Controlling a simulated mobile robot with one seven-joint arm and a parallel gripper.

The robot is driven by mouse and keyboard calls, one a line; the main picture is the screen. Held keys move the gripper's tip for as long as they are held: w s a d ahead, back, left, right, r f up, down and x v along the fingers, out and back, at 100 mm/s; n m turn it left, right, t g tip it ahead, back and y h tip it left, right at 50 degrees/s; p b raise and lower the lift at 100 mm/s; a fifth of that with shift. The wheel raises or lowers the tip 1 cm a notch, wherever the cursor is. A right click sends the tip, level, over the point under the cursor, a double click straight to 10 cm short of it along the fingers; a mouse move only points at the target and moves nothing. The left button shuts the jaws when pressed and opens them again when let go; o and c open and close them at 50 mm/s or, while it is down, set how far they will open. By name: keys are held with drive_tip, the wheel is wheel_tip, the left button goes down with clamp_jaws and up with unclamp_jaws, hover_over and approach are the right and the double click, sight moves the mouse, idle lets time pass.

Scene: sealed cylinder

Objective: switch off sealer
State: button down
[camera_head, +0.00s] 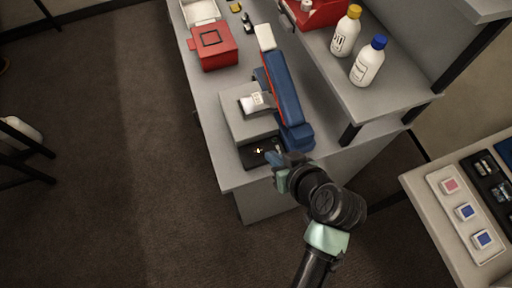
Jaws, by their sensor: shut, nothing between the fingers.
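The sealer is a grey and blue machine on the workbench, with its long blue arm (284,88) slanting along its right side and a grey platform (243,112) to the left. A white packet with print (255,103) lies on the platform. At the sealer's near end is a black panel (252,155) with a small yellowish spot; I cannot make out a switch. My gripper (272,158) is shut and empty, at the right edge of this panel. I cannot tell whether it touches. It hides part of the sealer's near right corner.
A red box (214,47) and a white tray (200,12) stand farther back on the bench. A raised shelf (385,98) at right bears a yellow-capped bottle (346,32) and a blue-capped bottle (368,63). Another table (422,205) holds colored buttons at far right. Floor at left is mostly clear.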

drive_tip(key=p, duration=0.2)
hover_over(252, 151)
drive_tip(key=s+d, duration=0.2)
drive_tip(key=f, duration=0.7)
drive_tip(key=shift+w+a+f, duration=0.1)
drive_tip(key=shift+w+a, duration=0.1)
drive_tip(key=shift+w, duration=0.05)
wheel_tip(252, 151, down, 2)
drive_tip(key=shift+s+a+f, duration=0.15)
drive_tip(key=shift+f, duration=0.05)
drive_tip(key=shift+a+f, duration=0.1)
drive_tip(key=shift+f, duration=0.6)
drive_tip(key=shift+s+a+f+h+b, duration=0.1)
drive_tip(key=shift+a+f+h+b, duration=0.15)
drive_tip(key=shift+f+h+b, duration=0.15)
drive_tip(key=shift+d, duration=0.2)
